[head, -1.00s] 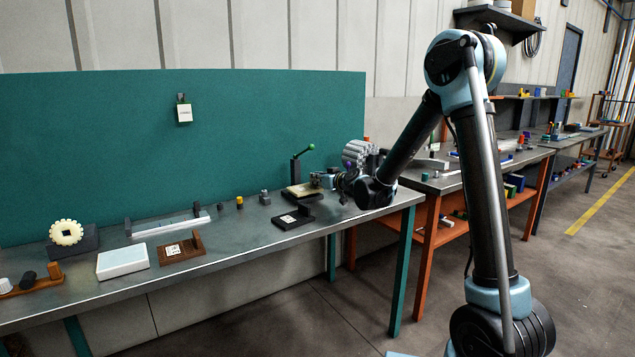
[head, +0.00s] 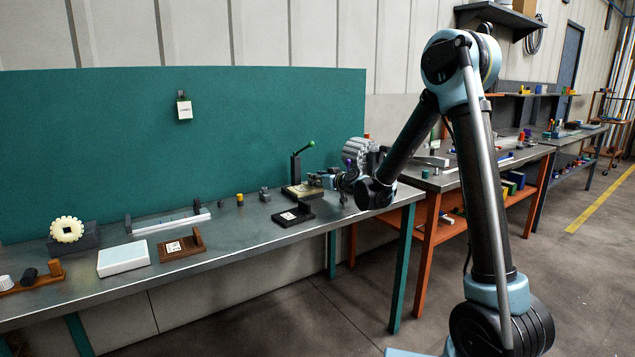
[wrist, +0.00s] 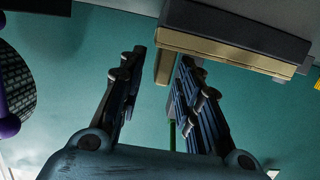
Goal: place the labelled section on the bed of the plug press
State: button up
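A flat tan section (head: 303,191) lies at the dark bed of the plug press (head: 296,172), which has a green-knobbed lever, in the head view. No label on it is readable. The wrist view shows the section's tan edge (wrist: 225,50) against the dark bed (wrist: 235,25). A tan bar (wrist: 164,66) sits between my fingertips, seemingly part of the section. My gripper (head: 322,181) is at the section's right end. In the wrist view my gripper (wrist: 163,58) has its fingers apart, with a gap beside the bar. The contact under the section is hidden.
A black labelled stand (head: 292,216) is in front of the press. A brown labelled stand (head: 178,247), a white box (head: 123,259) and a pale gear (head: 67,230) are further left. The teal panel (head: 200,140) stands behind the bench.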

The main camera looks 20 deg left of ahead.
jog(key=shift+r, duration=0.1)
jog(key=shift+r, duration=0.25)
jog(key=v, duration=1.2)
jog(key=shift+r, duration=0.35)
jog(key=s+d+f+m+g+h, duration=0.25)
jog(key=s+d, duration=0.35)
jog(key=d, duration=0.5)
jog(key=s+d+f+m+g+h, duration=0.1)
jog(key=s+d+h, duration=0.2)
jog(key=s+d, duration=0.55)
jog(key=s+d+f+m+g+h, duration=0.2)
jog(key=s+d+f, duration=0.3)
jog(key=s+d, duration=0.5)
jog(key=s+d+f+m+g+h, duration=0.2)
jog(key=s+d+f+m+h, duration=0.2)
jog(key=s+d, duration=0.6)
jog(key=d+f, duration=0.1)
jog(key=d, duration=0.2)
jog(key=shift+d+f+h, duration=0.15)
jog(key=shift+f+h, duration=0.2)
jog(key=shift+f, duration=0.05)
